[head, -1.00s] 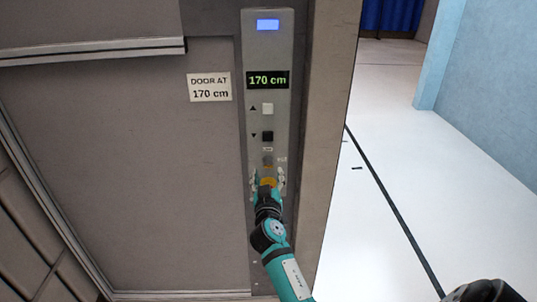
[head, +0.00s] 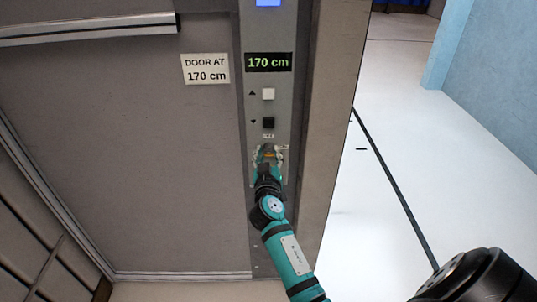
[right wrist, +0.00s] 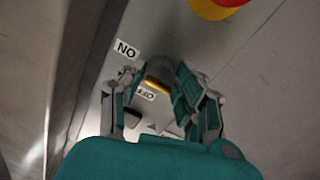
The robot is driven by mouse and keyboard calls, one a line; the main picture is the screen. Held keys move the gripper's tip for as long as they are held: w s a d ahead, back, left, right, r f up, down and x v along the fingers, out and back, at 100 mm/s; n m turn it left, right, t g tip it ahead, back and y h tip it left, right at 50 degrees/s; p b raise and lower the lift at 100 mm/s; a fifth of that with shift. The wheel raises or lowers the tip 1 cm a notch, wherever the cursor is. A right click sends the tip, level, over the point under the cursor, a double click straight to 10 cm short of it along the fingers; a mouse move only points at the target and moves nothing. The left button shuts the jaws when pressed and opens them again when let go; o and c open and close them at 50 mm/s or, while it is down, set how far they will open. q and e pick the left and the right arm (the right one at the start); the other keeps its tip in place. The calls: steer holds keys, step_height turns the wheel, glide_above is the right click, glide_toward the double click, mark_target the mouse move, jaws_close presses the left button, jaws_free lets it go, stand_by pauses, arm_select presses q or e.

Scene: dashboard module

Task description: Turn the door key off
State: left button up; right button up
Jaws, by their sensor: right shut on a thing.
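The key switch sits low on the grey control panel (head: 283,105), below the two buttons. In the right wrist view, a small part of the yellow key (right wrist: 157,83) shows between my right gripper's fingers. An ON label (right wrist: 126,49) and an OFF label (right wrist: 146,94) are on the plate around it. My right gripper (head: 267,153) covers the switch in the head view and is shut on the key. Which label the key points to cannot be told. My left gripper is not in view.
A white up button (head: 268,94) and a black down button (head: 268,122) are above the switch. The display (head: 268,62) reads 170 cm, as does the door sign (head: 205,69). A red and yellow button (right wrist: 216,5) is at the wrist view's top. Open floor lies right.

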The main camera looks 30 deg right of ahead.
steer(key=c, duration=0.4)
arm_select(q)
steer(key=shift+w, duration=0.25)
arm_select(e)
steer(key=shift+c, duration=0.2)
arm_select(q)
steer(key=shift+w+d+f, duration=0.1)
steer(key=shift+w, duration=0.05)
arm_select(e)
steer(key=shift+n, duration=0.3)
steer(key=n+b, duration=0.1)
steer(key=n, duration=0.2)
steer(key=shift+n, duration=0.3)
steer(key=n+b, duration=0.1)
steer(key=n, duration=0.2)
steer(key=shift+n, duration=0.4)
steer(key=n, duration=0.4)
steer(key=shift+n+t+p, duration=0.3)
steer(key=shift+t, duration=0.1)
arm_select(q)
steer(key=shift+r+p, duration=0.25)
steer(key=shift+p, duration=0.55)
arm_select(e)
steer(key=n, duration=0.6)
steer(key=shift+y, duration=0.4)
steer(key=shift+d, duration=0.1)
